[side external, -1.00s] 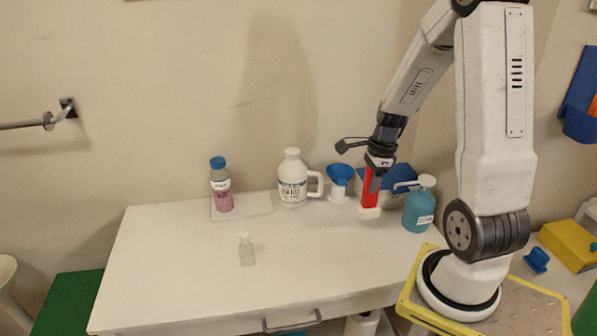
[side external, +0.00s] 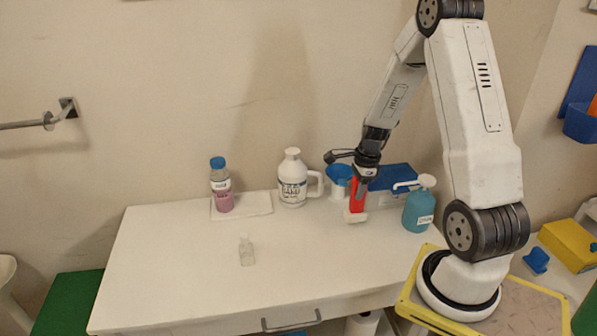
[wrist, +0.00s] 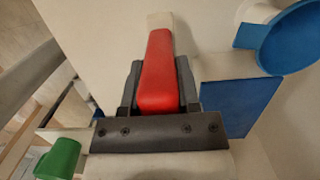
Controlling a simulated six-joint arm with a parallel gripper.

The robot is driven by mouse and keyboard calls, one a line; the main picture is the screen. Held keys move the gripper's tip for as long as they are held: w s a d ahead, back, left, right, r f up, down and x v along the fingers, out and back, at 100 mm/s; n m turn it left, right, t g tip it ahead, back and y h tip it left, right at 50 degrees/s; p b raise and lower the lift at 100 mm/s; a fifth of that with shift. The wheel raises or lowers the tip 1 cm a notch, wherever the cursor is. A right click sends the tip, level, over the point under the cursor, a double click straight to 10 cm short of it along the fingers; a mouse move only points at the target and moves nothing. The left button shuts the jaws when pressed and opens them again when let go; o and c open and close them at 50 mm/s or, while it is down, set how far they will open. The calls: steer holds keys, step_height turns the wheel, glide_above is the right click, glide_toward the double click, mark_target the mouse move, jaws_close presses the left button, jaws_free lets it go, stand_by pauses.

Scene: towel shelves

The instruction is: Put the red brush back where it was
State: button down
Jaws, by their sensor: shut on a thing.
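The red brush (side external: 357,196) has a red handle and a pale block-shaped head (side external: 354,216) at its lower end. My gripper (side external: 361,188) is shut on the red handle and holds the brush upright, head down, at the back right of the white table. I cannot tell whether the head touches the table top. In the wrist view the red handle (wrist: 160,70) lies between the dark fingers, with the pale head (wrist: 162,22) beyond it.
A blue box (side external: 392,178) and a blue funnel (side external: 339,175) stand behind the brush. A teal pump bottle (side external: 419,211) is close on its right. A white jug (side external: 293,180), a pink bottle on a pale tray (side external: 262,204) and a small clear bottle (side external: 246,252) stand left. The front table (side external: 190,275) is clear.

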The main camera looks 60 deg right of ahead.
steer(key=shift+w+d+f, duration=0.1)
steer(key=shift+w+f, duration=0.05)
steer(key=shift+f, duration=1.6)
steer(key=shift+f, duration=0.2)
steer(key=shift+c, duration=1.6)
jaws_free()
steer(key=shift+r, duration=0.2)
steer(key=shift+s+d+r, duration=0.2)
steer(key=shift+r, duration=1.8)
steer(key=shift+s+d+r, duration=0.2)
steer(key=shift+s+r, duration=0.05)
steer(key=shift+r, duration=1.7)
steer(key=shift+s+d+r, duration=0.2)
steer(key=shift+r, duration=1.8)
steer(key=shift+a, duration=0.1)
